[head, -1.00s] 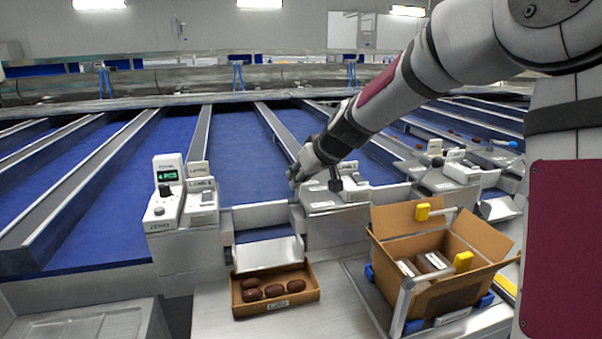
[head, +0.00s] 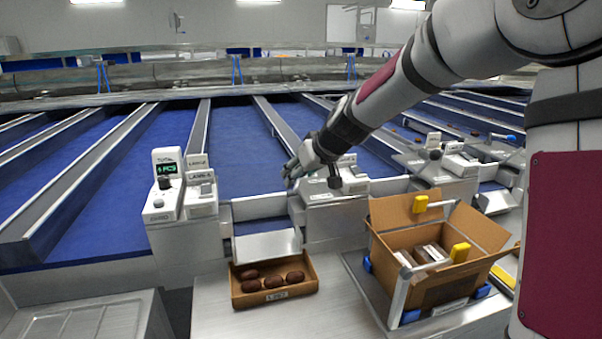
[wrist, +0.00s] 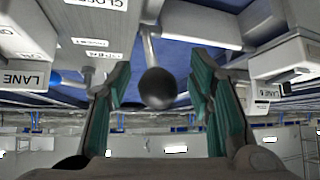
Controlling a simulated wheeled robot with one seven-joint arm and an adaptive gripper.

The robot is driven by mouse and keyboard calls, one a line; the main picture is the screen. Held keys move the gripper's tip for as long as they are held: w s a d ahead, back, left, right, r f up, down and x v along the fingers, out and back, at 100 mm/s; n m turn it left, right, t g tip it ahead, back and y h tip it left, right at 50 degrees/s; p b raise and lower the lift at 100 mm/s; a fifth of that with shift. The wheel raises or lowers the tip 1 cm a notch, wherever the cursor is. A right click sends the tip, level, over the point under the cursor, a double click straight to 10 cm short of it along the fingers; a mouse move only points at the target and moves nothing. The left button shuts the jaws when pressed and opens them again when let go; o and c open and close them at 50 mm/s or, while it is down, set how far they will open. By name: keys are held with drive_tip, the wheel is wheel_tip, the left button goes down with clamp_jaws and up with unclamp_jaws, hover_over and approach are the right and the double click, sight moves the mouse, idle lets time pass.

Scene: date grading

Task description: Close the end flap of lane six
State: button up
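My gripper (head: 290,176) reaches over the lane ends, at the unit right of the middle lane. In the wrist view my gripper (wrist: 160,95) is open, its green-lined fingers spread on either side of a black ball knob (wrist: 157,88). The knob sits on a thin metal lever and shows clear space on both sides. A label that seems to read CLOSE (wrist: 105,3) is on the grey housing beside it. Labels reading LANE show at the left and right; their numbers are hard to read. A metal flap plate (head: 267,246) slopes at the middle lane's end; its exact position is unclear.
A cardboard tray of several dates (head: 272,297) stands below the plate. An open carton (head: 440,290) stands on a platform at the right. A display unit (head: 168,185) is left of the middle lane, and further lever units (head: 455,165) stand at the right.

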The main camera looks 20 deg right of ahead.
drive_tip(key=shift+r, duration=0.15)
drive_tip(key=shift+s+d+r, duration=0.15)
drive_tip(key=shift+s+r, duration=0.05)
drive_tip(key=v, duration=1.1)
drive_tip(key=shift+s, duration=0.15)
drive_tip(key=s+a+g+h, duration=0.1)
drive_tip(key=s+a, duration=0.1)
drive_tip(key=s, duration=0.5)
drive_tip(key=s+a+g, duration=0.1)
drive_tip(key=s+a, duration=0.2)
drive_tip(key=s, duration=0.3)
drive_tip(key=s+d+f+m+g+p, duration=0.1)
drive_tip(key=s+f, duration=0.1)
drive_tip(key=s, duration=0.8)
drive_tip(key=s+d+f+m+g+h, duration=0.1)
drive_tip(key=s+d+f+m, duration=0.1)
drive_tip(key=s, duration=0.9)
drive_tip(key=shift+f+p, duration=0.35)
drive_tip(key=shift+f, duration=0.2)
drive_tip(key=shift+c, duration=0.2)
